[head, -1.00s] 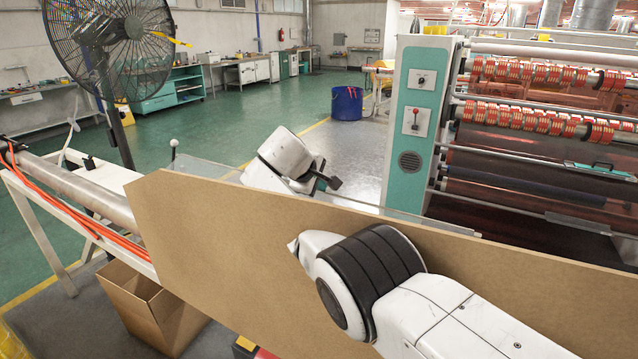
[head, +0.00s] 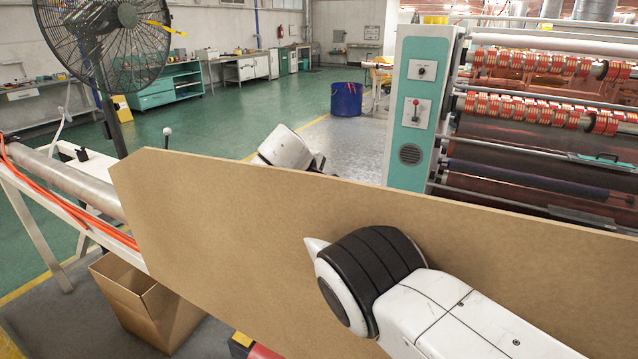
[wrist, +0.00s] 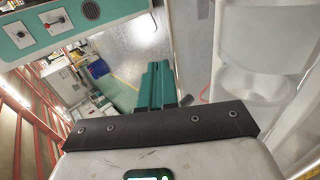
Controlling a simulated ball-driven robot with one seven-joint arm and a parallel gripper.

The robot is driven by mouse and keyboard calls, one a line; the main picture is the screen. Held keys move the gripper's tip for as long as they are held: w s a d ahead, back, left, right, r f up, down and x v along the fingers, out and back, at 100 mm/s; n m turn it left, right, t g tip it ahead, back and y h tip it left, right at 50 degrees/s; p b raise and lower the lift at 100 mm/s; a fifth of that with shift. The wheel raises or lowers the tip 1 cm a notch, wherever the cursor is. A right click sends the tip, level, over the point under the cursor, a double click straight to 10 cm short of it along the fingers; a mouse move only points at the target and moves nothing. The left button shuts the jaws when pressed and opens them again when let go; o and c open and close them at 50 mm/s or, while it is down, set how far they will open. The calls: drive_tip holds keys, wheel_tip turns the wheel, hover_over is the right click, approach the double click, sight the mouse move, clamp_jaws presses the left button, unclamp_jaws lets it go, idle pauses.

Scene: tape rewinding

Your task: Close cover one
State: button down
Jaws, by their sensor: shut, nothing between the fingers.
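A large brown board with a cut corner (head: 230,230), which I take to be cover one, stands up across the front of the head view and slopes down to the right. I cannot read a label on it. My arm is in front of it at the lower right, and a white part of my arm shows behind its top edge. My gripper is hidden in the head view. In the wrist view my gripper (wrist: 156,66) shows as two teal fingers lying together, shut and empty. The board cannot be made out there, so contact is unclear.
The machine's teal and white control panel (head: 415,110) and its rollers with red-banded reels (head: 540,65) stand behind the board. A fan (head: 105,40), a metal roller (head: 70,185) with orange cables and a cardboard box (head: 145,300) are at the left. Open floor lies beyond.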

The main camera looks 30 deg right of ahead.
drive_tip(key=shift+r+p, duration=0.6)
drive_tip(key=shift+r, duration=0.05)
wheel_tip(320, 180, up, 13)
drive_tip(key=p, duration=0.1)
drive_tip(key=shift+f, duration=0.15)
